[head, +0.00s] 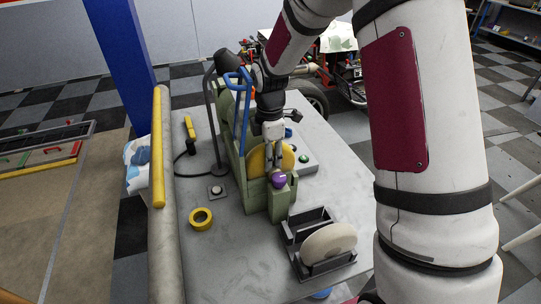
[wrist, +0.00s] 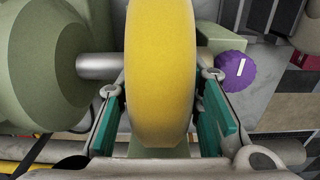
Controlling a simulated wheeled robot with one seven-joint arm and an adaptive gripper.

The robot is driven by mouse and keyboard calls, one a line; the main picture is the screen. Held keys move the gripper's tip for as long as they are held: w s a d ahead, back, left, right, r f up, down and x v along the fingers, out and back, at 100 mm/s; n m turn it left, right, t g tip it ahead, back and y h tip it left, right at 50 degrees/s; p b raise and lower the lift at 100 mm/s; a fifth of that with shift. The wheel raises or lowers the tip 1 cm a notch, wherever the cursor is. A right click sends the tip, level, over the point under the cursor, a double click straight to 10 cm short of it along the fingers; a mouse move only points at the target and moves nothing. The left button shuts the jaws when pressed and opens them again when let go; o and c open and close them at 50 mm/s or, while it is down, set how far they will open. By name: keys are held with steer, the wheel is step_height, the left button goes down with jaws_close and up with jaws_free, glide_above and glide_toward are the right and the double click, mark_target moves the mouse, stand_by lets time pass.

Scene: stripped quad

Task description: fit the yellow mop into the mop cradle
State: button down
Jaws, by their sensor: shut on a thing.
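The yellow mop (head: 257,162) is a thick upright disc at the green polishing machine (head: 262,203). In the wrist view the yellow mop (wrist: 161,70) stands between my teal-padded fingers, beside a metal shaft (wrist: 97,66) from the green housing. I cannot tell whether it is still seated on the shaft. My gripper (head: 274,140) is shut on the mop from above; its fingers also show in the wrist view (wrist: 162,112). The dark mop cradle (head: 291,238) stands on the table in front of the machine. A cream mop (head: 329,243) sits in its front part; the rear part looks empty.
A purple knob (head: 279,181) is on the machine, close to my gripper. A blue-handled tool (head: 243,100) and a dark lamp (head: 215,120) stand left of my arm. A yellow tape roll (head: 201,219) lies on the grey table (head: 225,270), whose front left is clear.

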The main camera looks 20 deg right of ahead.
steer(key=shift+f, duration=0.15)
steer(key=c, duration=1.1)
jaws_free()
step_height(320, 180, up, 12)
steer(key=shift+r+b, duration=0.15)
steer(key=shift+b, duration=0.4)
